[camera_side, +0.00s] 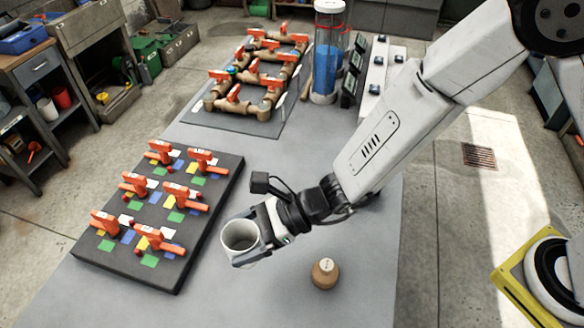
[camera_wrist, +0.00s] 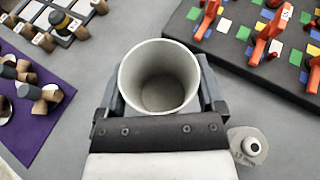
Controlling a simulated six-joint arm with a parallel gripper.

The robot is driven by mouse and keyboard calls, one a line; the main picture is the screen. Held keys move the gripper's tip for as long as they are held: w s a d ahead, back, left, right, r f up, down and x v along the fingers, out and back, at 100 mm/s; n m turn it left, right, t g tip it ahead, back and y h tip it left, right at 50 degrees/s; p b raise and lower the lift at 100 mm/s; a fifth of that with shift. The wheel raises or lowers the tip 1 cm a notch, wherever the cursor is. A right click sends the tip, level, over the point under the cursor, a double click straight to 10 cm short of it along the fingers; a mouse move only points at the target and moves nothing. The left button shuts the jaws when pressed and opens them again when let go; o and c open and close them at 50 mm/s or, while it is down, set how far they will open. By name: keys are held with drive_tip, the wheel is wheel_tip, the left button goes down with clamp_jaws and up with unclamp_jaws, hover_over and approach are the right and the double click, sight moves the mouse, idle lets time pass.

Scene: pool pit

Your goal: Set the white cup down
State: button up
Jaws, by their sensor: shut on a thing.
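The white cup (camera_side: 240,236) is upright, with its open mouth facing up, in the side view. My gripper (camera_side: 254,240) is shut on it, with the jaws on either side of its wall. In the wrist view the cup (camera_wrist: 160,78) sits between the two jaws of my gripper (camera_wrist: 160,95), and its inside looks empty. The cup is over the grey table (camera_side: 345,270), near the board's right edge. I cannot tell whether its base touches the table, since the gripper partly hides it.
A dark board (camera_side: 150,275) with orange valve handles lies left of the cup. A small brown weight (camera_side: 325,272) stands to the right. Pipework (camera_side: 255,75) and a blue-filled cylinder (camera_side: 326,65) are at the back. A purple mat (camera_wrist: 30,130) shows in the wrist view.

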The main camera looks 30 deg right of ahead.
drive_tip(key=w+d+r+m+t+h, duration=0.1)
drive_tip(key=w+d+m+t, duration=0.1)
drive_tip(key=d, duration=0.8)
drive_tip(key=w+d+r+m+t+h, duration=0.1)
drive_tip(key=w+d+m+t+h, duration=0.1)
drive_tip(key=d, duration=0.9)
drive_tip(key=w+d+r+m+t+h, duration=0.1)
drive_tip(key=w+d+m+t, duration=0.2)
drive_tip(key=w+d, duration=0.3)
drive_tip(key=shift+d+r+m+t+h, duration=0.1)
drive_tip(key=shift+d+m+t+h, duration=0.1)
drive_tip(key=shift+d, duration=0.95)
drive_tip(key=shift+d+r+m+t+h, duration=0.1)
drive_tip(key=shift+d+m, duration=0.1)
drive_tip(key=shift+d, duration=0.95)
drive_tip(key=shift+w+a+f, duration=0.3)
drive_tip(key=shift+w+f, duration=1.3)
drive_tip(key=shift+w, duration=0.65)
drive_tip(key=shift+w+a+f, duration=0.35)
drive_tip(key=shift+w+f, duration=1.2)
drive_tip(key=shift+w, duration=0.7)
drive_tip(key=shift+w+a+f, duration=0.3)
drive_tip(key=shift+w+f, duration=1.3)
drive_tip(key=shift+w, duration=0.65)
drive_tip(key=shift+w+f, duration=0.25)
drive_tip(key=shift+f, duration=1.55)
drive_tip(key=shift+f, duration=0.1)
